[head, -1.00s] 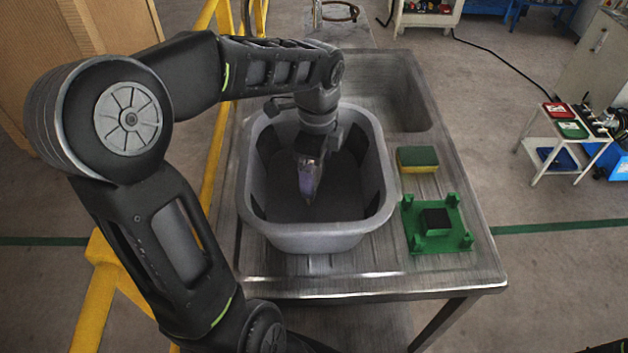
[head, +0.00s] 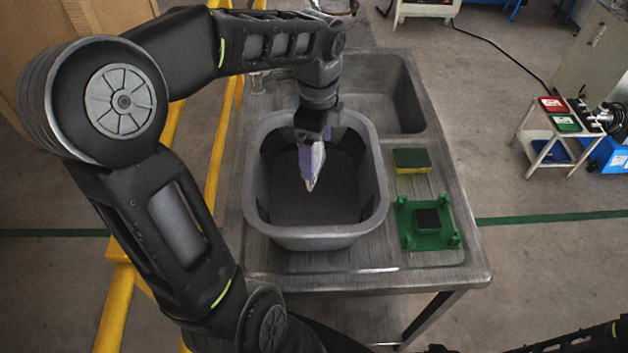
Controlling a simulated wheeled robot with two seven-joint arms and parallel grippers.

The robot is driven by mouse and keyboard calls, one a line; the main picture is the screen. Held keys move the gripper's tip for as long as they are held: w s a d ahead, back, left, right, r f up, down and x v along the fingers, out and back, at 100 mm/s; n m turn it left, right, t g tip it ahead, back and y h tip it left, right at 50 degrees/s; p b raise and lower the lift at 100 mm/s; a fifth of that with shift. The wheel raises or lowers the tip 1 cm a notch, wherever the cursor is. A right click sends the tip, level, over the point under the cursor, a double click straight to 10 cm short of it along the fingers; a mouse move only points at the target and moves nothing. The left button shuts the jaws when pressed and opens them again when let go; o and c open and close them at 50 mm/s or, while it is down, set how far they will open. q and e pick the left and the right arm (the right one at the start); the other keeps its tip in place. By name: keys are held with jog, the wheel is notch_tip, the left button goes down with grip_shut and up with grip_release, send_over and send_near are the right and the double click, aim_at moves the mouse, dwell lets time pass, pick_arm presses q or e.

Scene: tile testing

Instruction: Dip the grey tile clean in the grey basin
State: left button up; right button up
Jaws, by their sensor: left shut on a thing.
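The grey basin (head: 262,215) is a deep open tub standing on the metal sink bench. My left gripper (head: 310,186) points down over its middle, with the fingertips appearing within the basin's opening. It is shut on a thin pale grey-lilac piece, apparently the grey tile (head: 313,163), which the fingers mostly hide. The tile's lower edge and any marks on it are too small to tell. The basin's inside looks dark, and I cannot tell the liquid level. My right gripper is not clearly seen; only dark parts of my right arm show at the bottom right.
Right of the basin lie a green-and-yellow sponge (head: 412,161) and a green stand (head: 408,238) with posts and a dark block (head: 428,218) on it. An empty sink bowl (head: 385,85) is behind. A white trolley (head: 540,135) stands far right.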

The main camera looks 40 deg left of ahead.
aim_at(317, 160)
pick_arm(q)
notch_tip(317, 160, up, 5)
jog(key=p, duration=0.3)
jog(key=shift+r, duration=1.35)
jog(key=shift+r, duration=0.1)
dwell(1.3)
jog(key=shift+r, duration=1.9)
